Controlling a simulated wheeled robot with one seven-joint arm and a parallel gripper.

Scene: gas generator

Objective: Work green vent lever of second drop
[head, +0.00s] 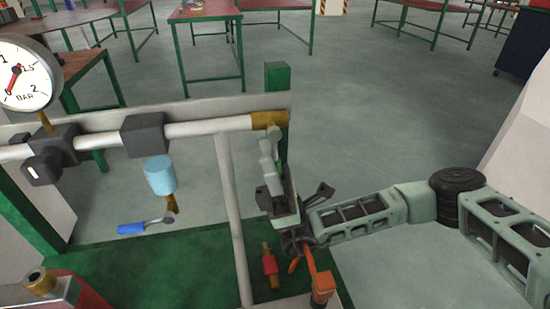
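My gripper (297,242) is at the lower middle of the head view, at the end of my arm coming from the right. It is dark and small here, and whether its fingers are open or shut is unclear. It overlaps the upper end of an orange lever-like part (312,275); I cannot tell whether they touch. A brass elbow (268,120) ends the horizontal pipe above my wrist. A red fitting with a brass tip (270,268) stands just left of my gripper. I cannot make out a green lever; my wrist and gripper cover part of this drop.
A pressure gauge (24,75) and grey valve blocks sit on the pipe (205,127) at left. A light-blue cylinder (160,175) hangs near a blue-handled lever (132,228). A white vertical pipe (233,215) stands left of my gripper. Open floor (390,110) lies behind.

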